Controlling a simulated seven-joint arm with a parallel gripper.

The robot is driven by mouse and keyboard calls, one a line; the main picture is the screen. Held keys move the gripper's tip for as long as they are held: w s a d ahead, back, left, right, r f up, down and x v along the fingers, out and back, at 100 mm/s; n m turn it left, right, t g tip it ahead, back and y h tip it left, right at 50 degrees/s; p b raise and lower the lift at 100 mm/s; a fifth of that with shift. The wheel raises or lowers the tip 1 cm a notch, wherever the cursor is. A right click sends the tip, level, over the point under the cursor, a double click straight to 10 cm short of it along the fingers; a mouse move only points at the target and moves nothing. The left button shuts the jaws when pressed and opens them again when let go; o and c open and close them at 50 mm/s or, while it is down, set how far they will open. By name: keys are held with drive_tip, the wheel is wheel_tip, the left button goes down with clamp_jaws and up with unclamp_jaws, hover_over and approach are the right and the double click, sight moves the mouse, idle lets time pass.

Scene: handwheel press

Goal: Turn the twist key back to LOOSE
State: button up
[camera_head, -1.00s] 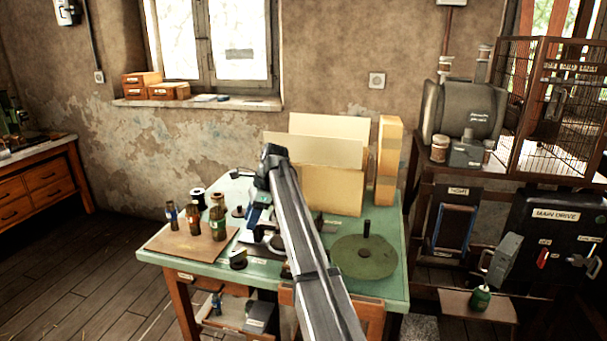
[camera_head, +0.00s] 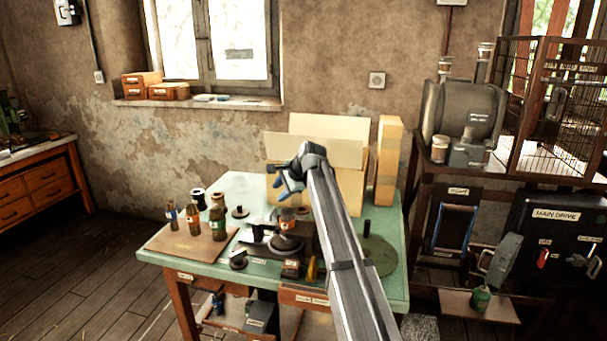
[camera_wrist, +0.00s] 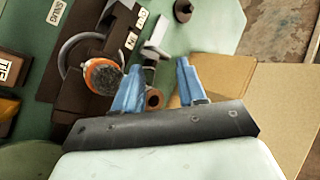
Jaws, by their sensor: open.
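My gripper (camera_head: 288,187) is raised above the back of the green table, in front of the cardboard box. Its two blue fingers are apart, with nothing between them, and they also show in the wrist view (camera_wrist: 159,66). A dark fixture (camera_head: 258,248) with an orange-topped round part (camera_head: 287,224) stands on the table below my gripper. In the wrist view the orange part (camera_wrist: 103,75) lies left of my fingers, beside a pale grey bar (camera_wrist: 156,38) and small white labels. A "SNUG" label (camera_wrist: 55,12) is at the upper left. I cannot tell for certain which part is the twist key.
An open cardboard box (camera_head: 330,135) and a tall carton (camera_head: 388,165) stand at the table's back. Several bottles (camera_head: 217,222) stand on a brown board (camera_head: 165,243) at the left. A green disc (camera_head: 380,256) lies partly behind my arm.

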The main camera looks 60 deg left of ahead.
drive_tip(key=w+r+n+t+y, duration=0.2)
drive_tip(key=w+r+y, duration=0.1)
drive_tip(key=w, duration=0.5)
drive_tip(key=shift+w+a+r+t+y, duration=0.2)
drive_tip(key=shift+w+r+t+y, duration=0.1)
drive_tip(key=shift+r+y, duration=0.15)
drive_tip(key=shift+s, duration=0.1)
